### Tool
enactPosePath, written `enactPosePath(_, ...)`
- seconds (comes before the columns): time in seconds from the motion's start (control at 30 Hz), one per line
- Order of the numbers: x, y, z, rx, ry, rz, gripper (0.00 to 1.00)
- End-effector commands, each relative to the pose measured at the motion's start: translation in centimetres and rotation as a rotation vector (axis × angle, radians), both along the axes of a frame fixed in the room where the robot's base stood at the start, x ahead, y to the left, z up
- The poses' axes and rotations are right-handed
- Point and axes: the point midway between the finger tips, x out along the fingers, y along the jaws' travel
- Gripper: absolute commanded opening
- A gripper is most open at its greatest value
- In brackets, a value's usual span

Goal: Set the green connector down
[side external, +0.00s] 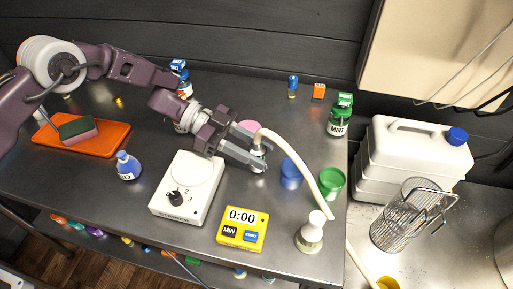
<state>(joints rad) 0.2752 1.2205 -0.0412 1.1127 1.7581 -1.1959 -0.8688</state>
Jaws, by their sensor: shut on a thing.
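My gripper (259,159) is above the dark table, right of the white stirrer. It is shut on a small pale, metallic-looking connector (258,150) at the end of a cream hose (295,160). No clear green shows on this connector at this size, and the fingers hide part of it. I cannot tell whether the connector touches the table.
A blue cup (291,174) and a green cup (332,181) stand right of my gripper. The white stirrer (188,188), yellow timer (242,229) and a pink disc (249,127) are close. A green-capped mint bottle (339,117) stands at the back right.

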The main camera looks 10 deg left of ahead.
Motion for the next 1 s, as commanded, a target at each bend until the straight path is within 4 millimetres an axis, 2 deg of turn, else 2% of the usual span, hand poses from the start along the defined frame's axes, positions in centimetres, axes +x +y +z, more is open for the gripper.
enactPosePath(0.03,0.0,0.0,0.0,0.000,0.000,0.000,0.35)
enactPosePath(0.13,0.0,0.0,0.0,0.000,0.000,0.000,0.55)
enactPosePath(0.47,0.0,0.0,0.3,0.000,-0.001,0.000,0.55)
enactPosePath(0.57,0.1,0.4,1.6,0.000,-0.002,0.002,0.55)
enactPosePath(0.73,0.8,5.0,3.1,0.001,-0.002,0.005,0.55)
enactPosePath(0.8,0.6,4.7,5.4,-0.001,-0.006,-0.002,0.55)
enactPosePath(0.9,0.7,4.7,7.7,-0.001,-0.005,-0.001,0.55)
enactPosePath(1.0,0.6,4.7,9.1,0.000,-0.003,0.000,0.55)
